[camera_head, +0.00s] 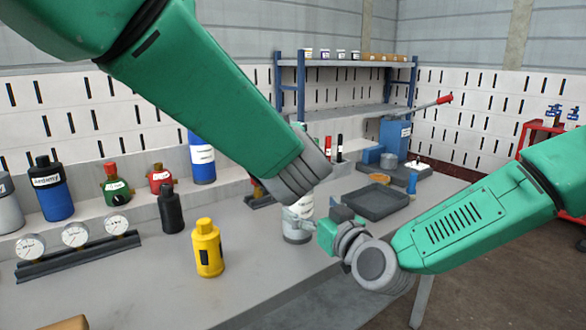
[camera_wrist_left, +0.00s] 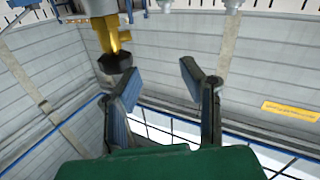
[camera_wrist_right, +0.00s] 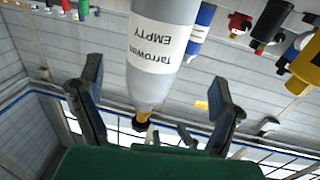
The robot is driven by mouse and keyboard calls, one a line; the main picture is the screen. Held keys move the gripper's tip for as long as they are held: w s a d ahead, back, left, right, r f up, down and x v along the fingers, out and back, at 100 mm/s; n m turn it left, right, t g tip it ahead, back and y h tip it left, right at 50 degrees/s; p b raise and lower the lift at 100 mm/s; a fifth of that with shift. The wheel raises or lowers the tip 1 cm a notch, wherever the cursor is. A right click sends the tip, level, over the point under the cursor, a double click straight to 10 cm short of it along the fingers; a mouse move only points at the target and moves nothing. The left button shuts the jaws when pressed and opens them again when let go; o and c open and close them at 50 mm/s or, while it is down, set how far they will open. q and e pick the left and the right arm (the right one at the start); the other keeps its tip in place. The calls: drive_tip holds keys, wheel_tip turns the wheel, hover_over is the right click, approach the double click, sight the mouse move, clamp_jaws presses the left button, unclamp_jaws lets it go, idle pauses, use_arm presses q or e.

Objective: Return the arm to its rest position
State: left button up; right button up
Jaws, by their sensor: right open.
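My right gripper (camera_head: 303,220) is beside a grey bottle (camera_head: 297,236) on the bench, in the middle of the head view. In the right wrist view its fingers (camera_wrist_right: 157,82) stand wide apart, with the bottle (camera_wrist_right: 150,88) showing in the gap between them. The bottle's white label reads "EMPTY". It stands upright on the bench, and whether a finger touches it I cannot tell. My left arm crosses the head view from the top left, and its gripper is hidden there. In the left wrist view the left fingers (camera_wrist_left: 158,84) are apart with nothing between them.
A yellow bottle (camera_head: 208,250) and a black bottle (camera_head: 171,208) stand left of the grey one. Gauges (camera_head: 75,234) sit in a rack at left. A dark tray (camera_head: 375,203) lies behind my right gripper. The front of the bench (camera_head: 150,290) is mostly clear.

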drive_tip(key=shift+s+d, duration=0.1)
idle(0.3)
drive_tip(key=x, duration=0.8)
drive_tip(key=shift+r, duration=0.1)
idle(0.4)
